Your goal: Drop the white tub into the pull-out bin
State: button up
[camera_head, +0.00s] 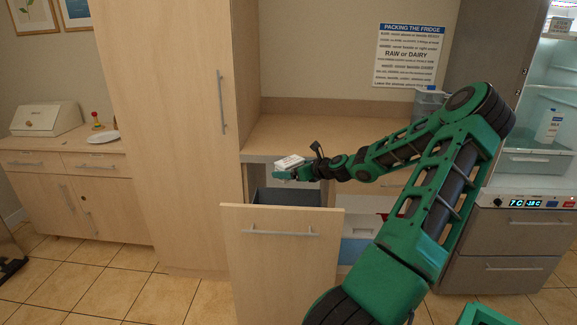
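The white tub (290,162) is small and pale and sits at the end of my gripper (284,174), above the pull-out bin. My gripper's green fingertips are at the tub's lower left side and appear shut on it. The pull-out bin has a wooden front (283,260) with a bar handle and is slid open. Its dark grey inner bin (288,197) shows behind the front panel, below the tub. The inside bottom of the bin is hidden.
A wooden counter (330,137) lies behind the gripper, with a tall cabinet (175,130) at left. An open fridge (535,120) stands at right. Tiled floor is free at left.

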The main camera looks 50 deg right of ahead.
jog(key=shift+f, duration=1.15)
jog(key=o, duration=1.2)
jog(key=v, duration=1)
jog(key=shift+s, duration=0.3)
jog(key=shift+r, duration=0.1)
